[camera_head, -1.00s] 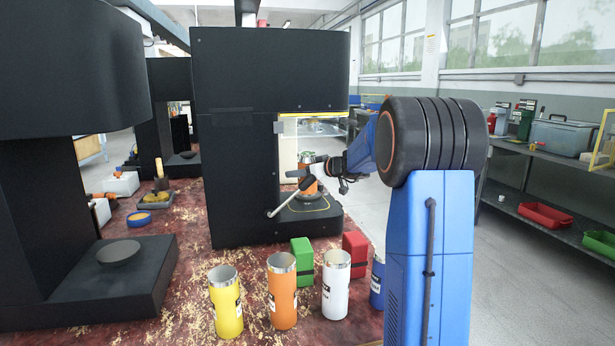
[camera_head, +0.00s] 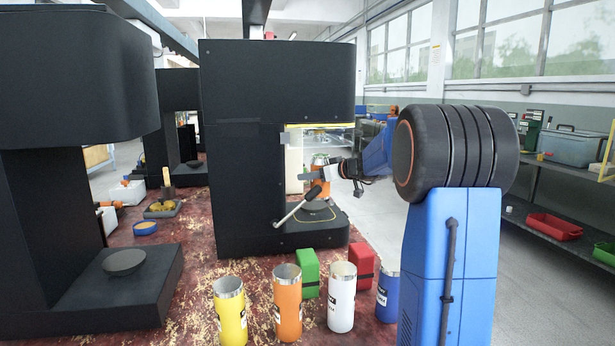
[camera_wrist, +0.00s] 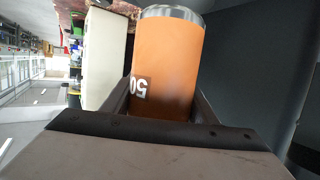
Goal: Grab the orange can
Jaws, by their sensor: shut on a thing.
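My gripper (camera_head: 314,176) is shut on an orange can (camera_head: 321,166) with a silver rim, inside the open bay of the middle black seamer (camera_head: 240,150). The can looks upright and slightly above the round seat (camera_head: 316,206). In the wrist view the same orange can (camera_wrist: 168,65) sits between the two fingers of my gripper (camera_wrist: 163,100), with a "50" label facing the camera and its lower end hidden. A second orange can (camera_head: 288,305) stands upright and open on the red table in front.
A yellow can (camera_head: 230,310), a white can (camera_head: 341,300) and a blue can (camera_head: 387,297) stand in the front row. Green (camera_head: 308,272) and red (camera_head: 361,262) blocks are behind them. A lever (camera_head: 297,208) juts from the seamer. Another seamer (camera_head: 75,200) stands left.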

